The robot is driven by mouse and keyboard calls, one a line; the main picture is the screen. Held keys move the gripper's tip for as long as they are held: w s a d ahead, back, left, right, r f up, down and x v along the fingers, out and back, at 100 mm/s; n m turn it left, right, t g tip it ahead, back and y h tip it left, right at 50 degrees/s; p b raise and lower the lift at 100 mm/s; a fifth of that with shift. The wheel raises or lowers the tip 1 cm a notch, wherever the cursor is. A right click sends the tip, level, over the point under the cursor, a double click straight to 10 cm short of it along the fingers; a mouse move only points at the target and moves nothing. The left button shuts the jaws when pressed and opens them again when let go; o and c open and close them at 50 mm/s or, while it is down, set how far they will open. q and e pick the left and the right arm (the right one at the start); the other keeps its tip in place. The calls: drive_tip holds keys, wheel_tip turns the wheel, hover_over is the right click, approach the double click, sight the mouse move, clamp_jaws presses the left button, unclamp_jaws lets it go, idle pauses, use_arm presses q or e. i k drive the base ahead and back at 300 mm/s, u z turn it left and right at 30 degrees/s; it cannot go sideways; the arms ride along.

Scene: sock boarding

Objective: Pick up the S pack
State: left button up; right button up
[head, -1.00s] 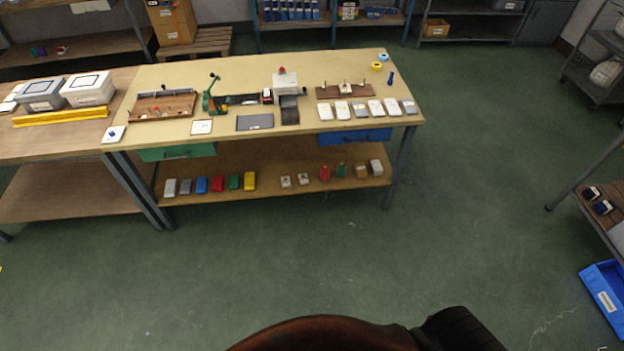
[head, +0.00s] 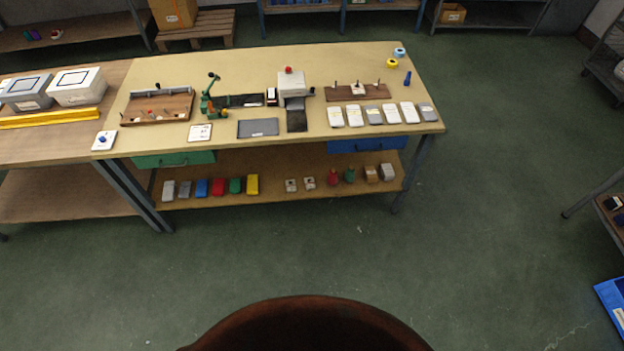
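Several flat white and grey packs lie in a row at the right front of the workbench top, among them a white pack (head: 336,117) at the row's left end and a grey pack (head: 428,112) at its right end. Their labels are too small to read, so I cannot tell which one is the S pack. Neither of my grippers is in view. A dark brown rounded part at the bottom middle is mine.
The workbench (head: 285,160) has a lower shelf with several coloured blocks. A wooden peg board (head: 357,92) stands behind the packs. A table with lidded boxes (head: 76,87) adjoins at left. A blue bin (head: 612,305) lies at the right edge. The green floor in front is clear.

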sight(291, 188)
drive_tip(key=u, duration=0.1)
drive_tip(key=i, duration=0.6)
drive_tip(key=u, duration=0.8)
drive_tip(key=i, duration=0.4)
drive_tip(key=u, duration=0.45)
